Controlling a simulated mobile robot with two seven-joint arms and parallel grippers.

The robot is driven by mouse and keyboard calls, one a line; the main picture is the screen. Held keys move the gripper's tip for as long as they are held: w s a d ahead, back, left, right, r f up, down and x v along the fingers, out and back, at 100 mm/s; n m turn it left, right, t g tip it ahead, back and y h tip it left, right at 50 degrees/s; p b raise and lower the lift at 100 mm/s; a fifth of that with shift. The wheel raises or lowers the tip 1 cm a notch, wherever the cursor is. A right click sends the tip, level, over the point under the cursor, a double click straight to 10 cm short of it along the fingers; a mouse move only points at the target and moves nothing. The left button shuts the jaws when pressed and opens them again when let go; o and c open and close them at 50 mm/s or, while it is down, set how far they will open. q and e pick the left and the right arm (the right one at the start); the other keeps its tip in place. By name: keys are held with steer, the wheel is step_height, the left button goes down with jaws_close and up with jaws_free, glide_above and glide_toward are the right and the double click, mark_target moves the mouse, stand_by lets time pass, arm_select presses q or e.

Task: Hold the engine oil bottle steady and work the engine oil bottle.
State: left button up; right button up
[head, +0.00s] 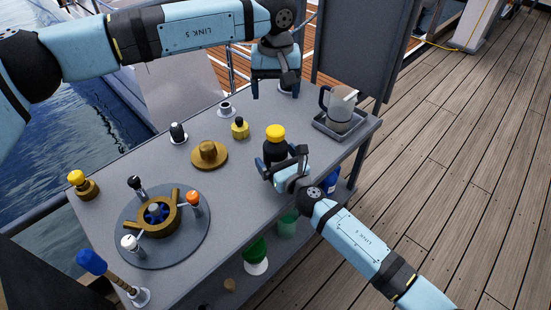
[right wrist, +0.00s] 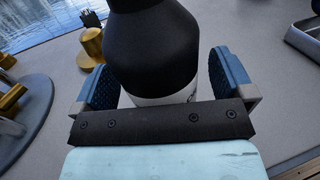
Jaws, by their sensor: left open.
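The engine oil bottle (head: 275,148) is dark with a yellow cap and stands upright on the grey table. In the right wrist view the bottle (right wrist: 152,50) is black above with a white lower part, between my right fingers. My right gripper (head: 283,161) is around the bottle from the front; narrow gaps show beside the bottle's lower part, so it looks open. My left gripper (head: 276,92) is open and empty, pointing down over the table's far end, behind and apart from the bottle. The lower part of the bottle is hidden in the head view.
A round base with a brass wheel (head: 158,214) stands front left. A brass hat-shaped piece (head: 209,154), a small yellow-topped bottle (head: 240,129) and a cup (head: 226,109) are left of the bottle. A jug (head: 340,108) stands on a tray (head: 325,128) at right.

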steer(key=shift+s, duration=0.1)
steer(key=p+v, duration=0.1)
steer(key=v, duration=1.2)
steer(key=shift+s+d, duration=0.2)
steer(key=shift+s, duration=0.05)
steer(key=shift+r, duration=0.1)
